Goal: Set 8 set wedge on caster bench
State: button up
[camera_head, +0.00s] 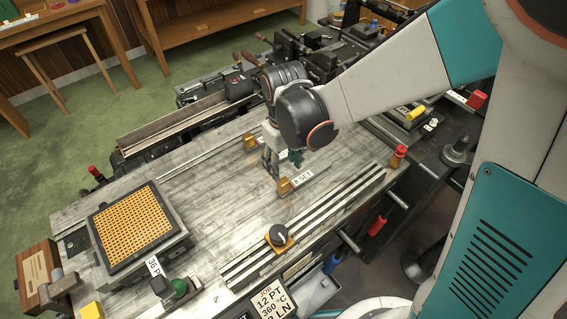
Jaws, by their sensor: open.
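A small brass-coloured block (284,187) sits on the grey bench top (215,215), touching or very near a white label (304,178) that seems to read "8 SET". It looks like the set wedge, but its shape is too small to be sure. A second brass-coloured block (249,142) stands farther back, left of my wrist. My gripper (273,170) points down over the bench, just behind the labelled block, with its fingers open. I see nothing held between them. The wrist partly hides the bench behind it.
An orange perforated grid (133,225) in a dark frame stands at the left. Slotted metal rails (310,222) run along the front right, with a black knob (278,236) on them. Dark machinery (310,60) lies behind. The bench between grid and gripper is clear.

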notch_tip(320, 180, up, 2)
jog(key=shift+r+p, duration=0.25)
jog(key=shift+p, duration=0.35)
dwell(0.4)
